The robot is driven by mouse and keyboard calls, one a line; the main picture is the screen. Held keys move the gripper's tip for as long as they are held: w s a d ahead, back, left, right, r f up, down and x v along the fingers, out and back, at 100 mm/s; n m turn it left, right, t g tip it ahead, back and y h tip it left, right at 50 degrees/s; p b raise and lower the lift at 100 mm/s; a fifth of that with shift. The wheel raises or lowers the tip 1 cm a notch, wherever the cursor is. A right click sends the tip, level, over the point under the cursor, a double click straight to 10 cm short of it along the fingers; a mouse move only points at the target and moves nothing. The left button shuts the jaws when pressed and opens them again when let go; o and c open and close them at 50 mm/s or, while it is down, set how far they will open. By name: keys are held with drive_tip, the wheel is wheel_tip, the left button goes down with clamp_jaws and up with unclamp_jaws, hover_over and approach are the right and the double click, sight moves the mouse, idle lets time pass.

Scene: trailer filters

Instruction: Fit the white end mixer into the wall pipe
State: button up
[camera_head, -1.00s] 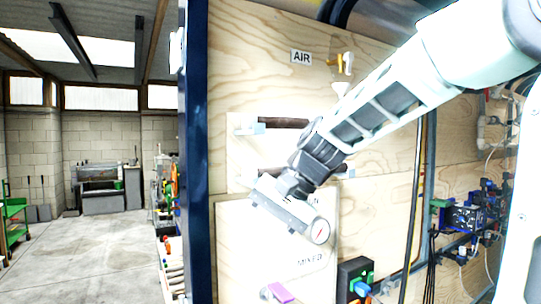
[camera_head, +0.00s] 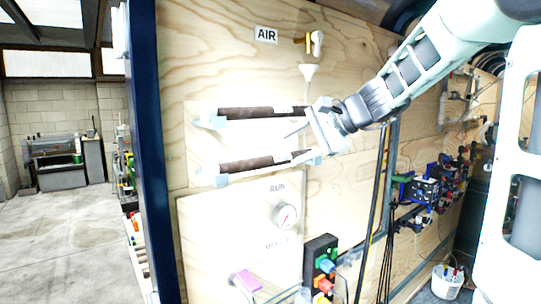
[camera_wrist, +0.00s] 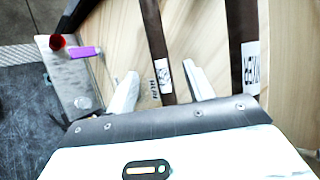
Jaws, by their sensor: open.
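Two dark brown tubes lie level on the wall, an upper tube (camera_head: 248,113) and a lower tube (camera_head: 247,163). Each has a white patch towards its right part; I cannot tell which is the white end mixer. My gripper (camera_head: 300,135) is open at their right ends. In the wrist view my gripper (camera_wrist: 160,72) has the lower tube (camera_wrist: 153,30), with a white label, between its fingers in the picture; contact cannot be told. The upper tube (camera_wrist: 243,30) is right of the fingers. A pipe end with a red rim (camera_wrist: 58,42), possibly the wall pipe, is at upper left.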

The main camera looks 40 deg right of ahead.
sight(272, 159)
drive_tip(key=p+x, duration=0.2)
drive_tip(key=x, duration=0.5)
drive_tip(key=shift+w+f+p, duration=0.1)
drive_tip(key=shift+f+p, duration=0.05)
drive_tip(key=shift+p, duration=0.25)
drive_tip(key=shift+c, duration=0.3)
clamp_jaws()
